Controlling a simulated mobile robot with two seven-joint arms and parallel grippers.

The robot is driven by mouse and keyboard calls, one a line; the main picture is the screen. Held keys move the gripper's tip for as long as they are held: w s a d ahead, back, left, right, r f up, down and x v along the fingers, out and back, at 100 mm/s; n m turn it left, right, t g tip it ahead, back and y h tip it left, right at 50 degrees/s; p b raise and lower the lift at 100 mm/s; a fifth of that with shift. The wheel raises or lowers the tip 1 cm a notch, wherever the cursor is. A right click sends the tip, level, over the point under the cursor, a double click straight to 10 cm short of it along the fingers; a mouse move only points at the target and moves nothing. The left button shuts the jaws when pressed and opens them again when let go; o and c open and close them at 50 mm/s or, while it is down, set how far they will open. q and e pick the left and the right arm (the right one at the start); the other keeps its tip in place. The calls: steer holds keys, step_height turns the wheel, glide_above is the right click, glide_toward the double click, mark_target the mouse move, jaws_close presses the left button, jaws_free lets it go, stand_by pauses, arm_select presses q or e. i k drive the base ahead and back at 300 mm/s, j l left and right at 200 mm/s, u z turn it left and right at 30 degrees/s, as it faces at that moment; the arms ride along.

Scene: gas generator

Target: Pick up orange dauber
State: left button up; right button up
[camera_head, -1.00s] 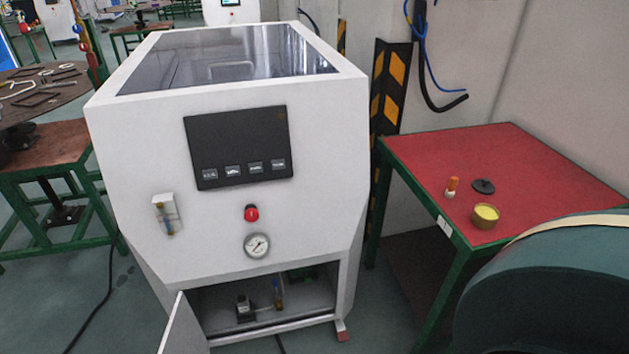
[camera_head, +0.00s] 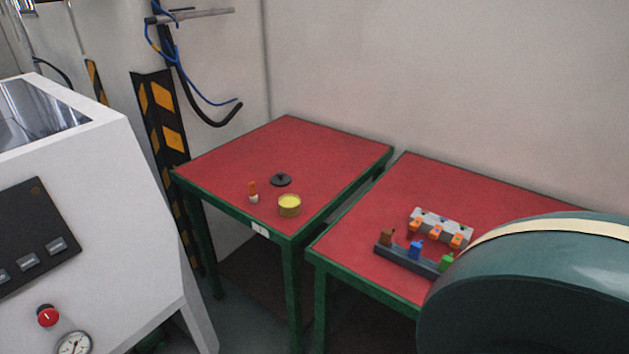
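A black round lid-like disc (camera_head: 280,180) lies behind the tin. Neither of my grippers shows in the head view.
The red table (camera_head: 325,150) has free room behind these things. A second red table (camera_head: 375,215) on the right bears a dark rack (camera_head: 408,262) and a grey block with orange parts (camera_head: 441,227). The white machine (camera_head: 130,210) stands left. A large dark green rounded body (camera_head: 540,300) blocks the lower right.

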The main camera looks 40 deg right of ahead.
mark_target(254, 198)
steer(key=z, duration=0.9)
